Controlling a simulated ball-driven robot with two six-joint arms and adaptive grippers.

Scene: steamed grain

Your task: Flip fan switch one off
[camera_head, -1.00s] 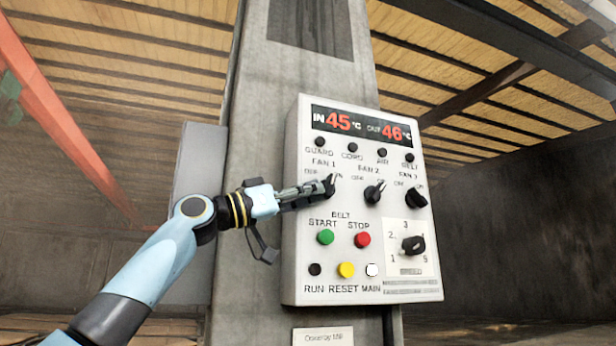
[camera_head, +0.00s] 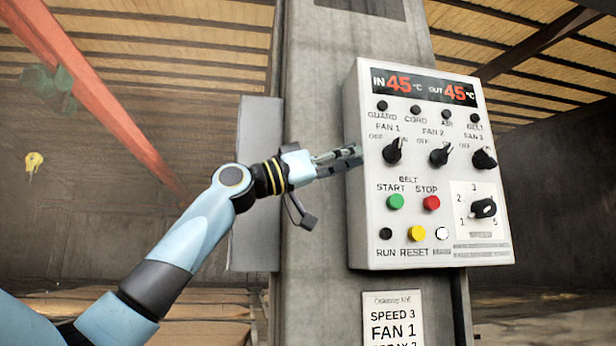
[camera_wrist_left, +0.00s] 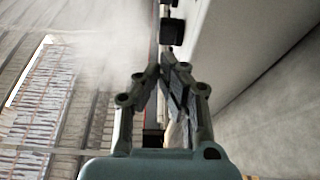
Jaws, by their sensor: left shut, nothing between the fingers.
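The Fan 1 switch (camera_head: 392,152) is a black rotary knob at the upper left of the pale control panel (camera_head: 365,215). Its pointer tilts up and right, toward the ON side, away from the OFF label. My left gripper (camera_head: 357,154) is shut and empty at the panel's left edge, just left of this knob and apart from it. In the left wrist view, the gripper's fingertips (camera_wrist_left: 166,66) show below a black knob (camera_wrist_left: 172,31); which one is unclear. My right gripper is out of view.
The Fan 2 knob (camera_head: 439,156) and Fan 3 knob (camera_head: 484,158) sit to the right. Green (camera_head: 395,202) and red (camera_head: 432,203) buttons and a speed dial (camera_head: 483,208) lie below. The display reads 45 and 45. A sign (camera_head: 393,318) hangs beneath on the concrete post (camera_head: 318,230).

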